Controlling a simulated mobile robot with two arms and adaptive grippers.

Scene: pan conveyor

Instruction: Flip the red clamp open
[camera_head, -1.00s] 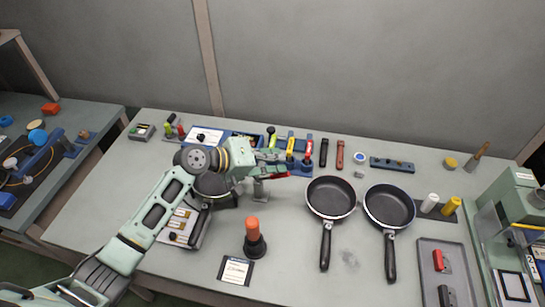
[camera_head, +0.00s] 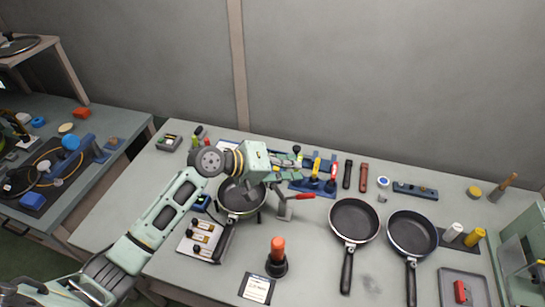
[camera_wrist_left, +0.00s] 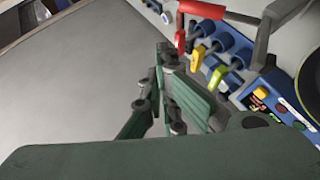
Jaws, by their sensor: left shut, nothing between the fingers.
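The clamp (camera_head: 284,208) is a small grey fixture beside the right rim of a pan (camera_head: 240,194). Its red handle (camera_head: 305,196) points to the right, about level. The red handle (camera_wrist_left: 200,9) also shows at the top of the left wrist view, joined to a grey bar. My left gripper (camera_head: 289,159) is shut and empty, behind and above the clamp and apart from the handle. Its closed fingers (camera_wrist_left: 163,92) show in the left wrist view. My right gripper is not in view.
A blue rack (camera_head: 318,185) with coloured handles stands close behind the clamp. An orange-topped tool (camera_head: 278,255) stands in front. Two more pans (camera_head: 355,220) (camera_head: 411,233) lie to the right. A blue-grey block (camera_head: 415,190) lies at the back right.

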